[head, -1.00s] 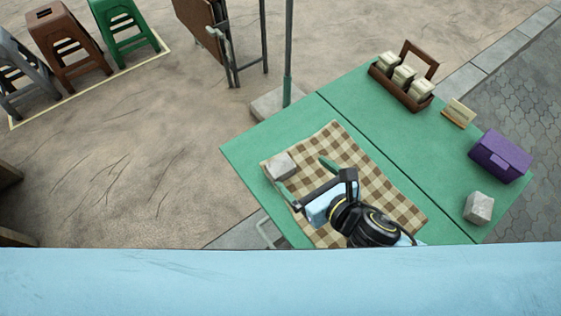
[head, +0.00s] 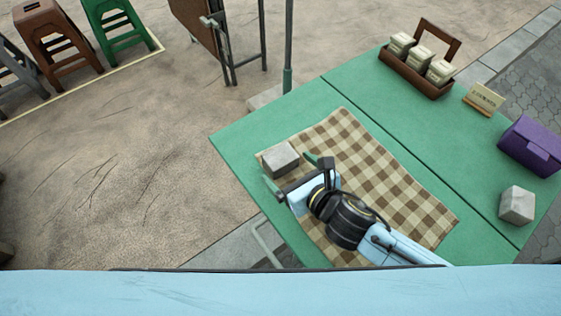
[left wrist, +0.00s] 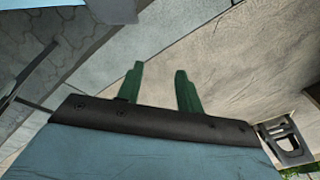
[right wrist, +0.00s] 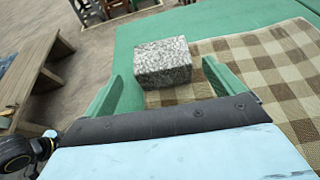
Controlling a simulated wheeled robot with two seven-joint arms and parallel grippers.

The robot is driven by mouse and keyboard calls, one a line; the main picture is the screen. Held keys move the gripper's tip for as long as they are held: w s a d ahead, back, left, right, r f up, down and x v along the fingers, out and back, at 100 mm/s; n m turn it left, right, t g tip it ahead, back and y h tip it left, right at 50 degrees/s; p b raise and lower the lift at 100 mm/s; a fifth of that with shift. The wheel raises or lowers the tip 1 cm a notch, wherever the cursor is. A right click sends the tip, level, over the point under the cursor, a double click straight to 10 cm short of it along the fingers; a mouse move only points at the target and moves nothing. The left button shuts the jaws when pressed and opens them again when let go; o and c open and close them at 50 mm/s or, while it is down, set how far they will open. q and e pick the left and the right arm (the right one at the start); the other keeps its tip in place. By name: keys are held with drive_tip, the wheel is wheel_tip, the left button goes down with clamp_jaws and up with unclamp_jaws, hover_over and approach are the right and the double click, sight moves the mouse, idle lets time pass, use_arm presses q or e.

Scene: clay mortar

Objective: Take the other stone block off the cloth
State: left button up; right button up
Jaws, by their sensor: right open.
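A grey stone block (head: 280,158) sits on the upper left corner of the brown checked cloth (head: 385,185). A second stone block (head: 516,205) stands on the bare green table at the right. My right gripper (head: 291,173) is open, just in front of the block on the cloth. In the right wrist view the speckled block (right wrist: 163,63) shows ahead, between and beyond the tips of the open green fingers (right wrist: 160,75). I cannot tell whether either finger touches it. My left gripper (left wrist: 160,85) shows only in its own wrist view, its fingers apart and empty over paving.
On the green table (head: 240,135) stand a brown wooden caddy (head: 415,82) with small cartons, a small sign (head: 484,99) and a purple box (head: 532,146). A pole (head: 288,45) rises behind the table. Green tabletop between cloth and right-hand block is clear.

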sight(277, 154)
drive_tip(key=shift+b+x, duration=0.3)
drive_tip(key=shift+x, duration=0.85)
drive_tip(key=b+x, duration=0.2)
drive_tip(key=x, duration=0.2)
drive_tip(key=shift+w+r, duration=0.1)
drive_tip(key=shift+w, duration=0.1)
drive_tip(key=shift+w+a, duration=0.1)
drive_tip(key=shift+w, duration=0.1)
use_arm(q)
drive_tip(key=w+d+r, duration=0.2)
drive_tip(key=w+r, duration=0.2)
drive_tip(key=r, duration=0.2)
drive_tip(key=shift+w+t, duration=0.15)
drive_tip(key=shift+t, duration=0.15)
use_arm(e)
drive_tip(key=shift+c, duration=0.4)
drive_tip(key=c, duration=1.2)
drive_tip(key=shift+c, duration=0.4)
use_arm(q)
drive_tip(key=shift+r, duration=0.1)
use_arm(e)
drive_tip(key=shift+r, duration=0.15)
